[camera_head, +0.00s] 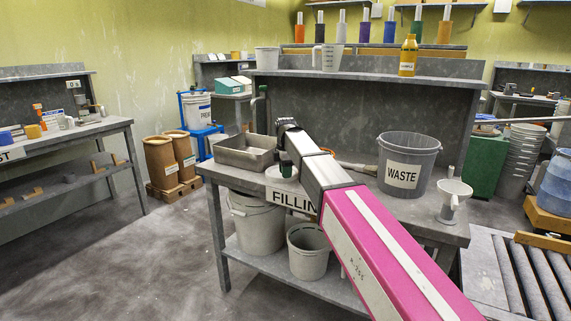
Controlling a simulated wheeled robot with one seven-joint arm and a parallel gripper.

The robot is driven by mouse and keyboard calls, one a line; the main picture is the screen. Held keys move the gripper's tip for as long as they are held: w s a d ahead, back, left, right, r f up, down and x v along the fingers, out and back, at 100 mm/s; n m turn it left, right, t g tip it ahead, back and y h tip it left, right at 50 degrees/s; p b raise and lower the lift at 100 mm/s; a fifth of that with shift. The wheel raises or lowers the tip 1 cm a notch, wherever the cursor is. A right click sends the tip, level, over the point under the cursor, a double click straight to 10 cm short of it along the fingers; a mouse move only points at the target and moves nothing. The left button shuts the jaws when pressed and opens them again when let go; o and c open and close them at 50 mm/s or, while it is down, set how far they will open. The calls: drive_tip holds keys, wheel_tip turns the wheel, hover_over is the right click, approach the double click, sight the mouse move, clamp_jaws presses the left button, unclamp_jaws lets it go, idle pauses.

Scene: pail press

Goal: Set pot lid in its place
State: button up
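No other lid is clearly seen on the bench.
A grey metal tray (244,153) lies on the bench's left end. A WASTE bucket (406,163) and a white funnel-like cup (453,201) stand at the right. Buckets (257,222) sit on the lower shelf. A raised back shelf (358,75) holds a yellow bottle (408,55) and jugs.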

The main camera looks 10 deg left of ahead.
drive_tip(key=shift+f, duration=0.7)
clamp_jaws()
drive_tip(key=shift+r, duration=0.2)
drive_tip(key=shift+r, duration=0.6)
drive_tip(key=shift+r, duration=0.15)
drive_tip(key=shift+r, duration=2.05)
wheel_tip(320, 180, up, 8)
